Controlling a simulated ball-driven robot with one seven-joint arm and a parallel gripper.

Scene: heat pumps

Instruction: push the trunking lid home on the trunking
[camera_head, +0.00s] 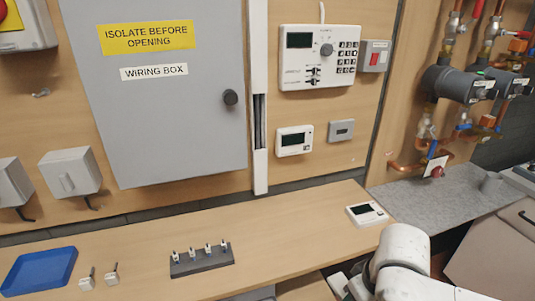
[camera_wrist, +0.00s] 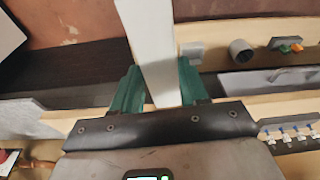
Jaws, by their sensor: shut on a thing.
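The white trunking (camera_head: 259,50) runs upright on the wooden wall, just right of the grey wiring box, in the head view. Its face is open over a stretch in the lower half, where a dark channel (camera_head: 259,122) shows; white cover lies above and below this gap. In the wrist view my gripper (camera_wrist: 160,88), with green fingers, is shut on a long white strip, which looks like the trunking lid (camera_wrist: 148,35). The lid runs up out of the picture. My gripper and the lid are out of the head view, so the lid's distance from the trunking cannot be told.
The wiring box (camera_head: 175,95) stands left of the trunking. A control panel (camera_head: 318,57) and thermostat (camera_head: 294,140) are to its right. The bench (camera_head: 140,235) below carries a blue tray (camera_head: 40,270), a dark rack (camera_head: 202,260) and a white thermostat (camera_head: 367,214).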

